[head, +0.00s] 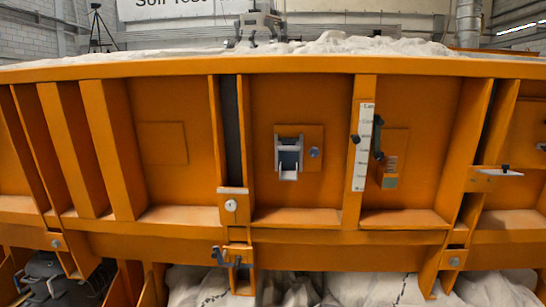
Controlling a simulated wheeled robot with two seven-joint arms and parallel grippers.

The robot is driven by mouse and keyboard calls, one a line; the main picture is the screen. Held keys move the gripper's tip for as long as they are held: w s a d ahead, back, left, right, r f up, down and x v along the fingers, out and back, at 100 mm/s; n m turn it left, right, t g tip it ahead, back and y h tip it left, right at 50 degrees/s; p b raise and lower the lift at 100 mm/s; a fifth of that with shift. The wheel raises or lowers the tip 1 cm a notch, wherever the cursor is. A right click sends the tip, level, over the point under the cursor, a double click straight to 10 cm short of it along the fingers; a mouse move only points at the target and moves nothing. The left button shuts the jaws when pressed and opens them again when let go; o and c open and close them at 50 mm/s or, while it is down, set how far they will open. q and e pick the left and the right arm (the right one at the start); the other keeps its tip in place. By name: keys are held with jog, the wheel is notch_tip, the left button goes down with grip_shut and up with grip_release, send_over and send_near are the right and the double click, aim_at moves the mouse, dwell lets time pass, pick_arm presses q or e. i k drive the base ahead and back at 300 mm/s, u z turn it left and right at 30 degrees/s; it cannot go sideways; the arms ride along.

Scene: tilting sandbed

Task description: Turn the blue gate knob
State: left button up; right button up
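A small round blue-grey knob (314,152) sits on a square orange plate (315,134) near the middle of the sandbed's front wall. It is the only bluish knob I see and looks like the gate knob. Its exact shape is too small to tell. Just left of it, a grey and white spout or gate (289,155) juts from the same plate. Neither of my grippers shows in the head view, and nothing touches the knob.
The orange sandbed wall (180,235) spans the view, with upright ribs and a ledge below the plate. A white scale strip (363,146) and dark handle (378,136) stand right of the knob. A bracket (497,172) juts out farther right. Pale sand (360,45) tops the bed.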

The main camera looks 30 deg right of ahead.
aim_at(314, 152)
jog(key=u, duration=0.05)
jog(key=i, duration=1.05)
jog(key=z, duration=0.4)
